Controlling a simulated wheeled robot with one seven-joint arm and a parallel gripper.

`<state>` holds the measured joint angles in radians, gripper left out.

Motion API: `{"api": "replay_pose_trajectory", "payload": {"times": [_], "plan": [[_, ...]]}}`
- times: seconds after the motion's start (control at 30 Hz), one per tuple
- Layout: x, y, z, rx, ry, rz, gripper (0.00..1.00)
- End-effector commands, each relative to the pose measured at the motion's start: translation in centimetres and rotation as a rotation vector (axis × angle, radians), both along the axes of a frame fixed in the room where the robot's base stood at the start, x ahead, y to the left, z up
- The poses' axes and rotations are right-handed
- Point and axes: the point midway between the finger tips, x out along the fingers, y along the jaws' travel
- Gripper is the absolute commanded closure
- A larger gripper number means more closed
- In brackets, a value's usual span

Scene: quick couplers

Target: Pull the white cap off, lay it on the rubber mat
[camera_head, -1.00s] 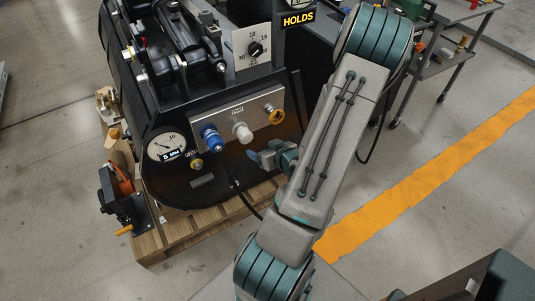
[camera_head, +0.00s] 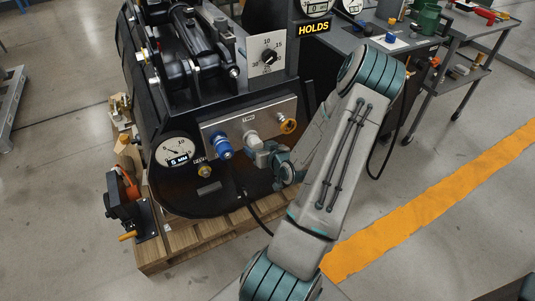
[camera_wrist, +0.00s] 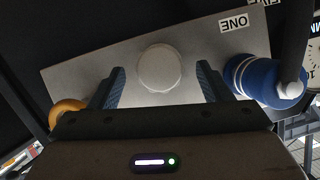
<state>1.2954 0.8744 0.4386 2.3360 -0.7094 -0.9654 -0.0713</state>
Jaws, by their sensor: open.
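The white cap (camera_head: 253,140) sits on the grey coupler plate (camera_head: 222,125) of the black machine, between a blue coupler (camera_head: 217,143) and an orange ring (camera_head: 287,126). In the wrist view the round white cap (camera_wrist: 159,68) lies between my two fingers, with a gap on each side. My gripper (camera_wrist: 160,88) is open around it, and I see no contact. In the head view my gripper (camera_head: 268,156) is at the cap and partly covers its lower part. I cannot make out the rubber mat for certain in these frames.
The blue coupler (camera_wrist: 262,80) and orange ring (camera_wrist: 68,110) flank my fingers closely. A round gauge (camera_head: 177,153) is left below the plate. A wooden pallet (camera_head: 182,243) lies under the machine. A side table (camera_head: 400,48) with a blue-and-white item stands at the back right.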

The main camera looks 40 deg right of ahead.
Motion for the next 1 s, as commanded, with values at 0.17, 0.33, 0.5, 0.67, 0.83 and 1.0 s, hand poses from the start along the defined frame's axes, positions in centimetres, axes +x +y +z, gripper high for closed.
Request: {"api": "replay_pose_trajectory", "payload": {"times": [0.17,0.33,0.5,0.67,0.83,1.0], "plan": [[1.5,-0.3,-0.6,-0.001,-0.001,0.0,0.28],[1.9,-0.3,-0.8,0.001,0.0,-0.001,0.28],[1.9,-0.3,-0.8,0.001,0.0,-0.001,0.28],[1.8,-0.3,-0.8,0.0,0.0,-0.001,0.67],[1.8,-0.3,-0.8,0.0,0.0,-0.001,0.74],[1.8,-0.3,-0.8,0.0,0.0,-0.001,0.81]]}}
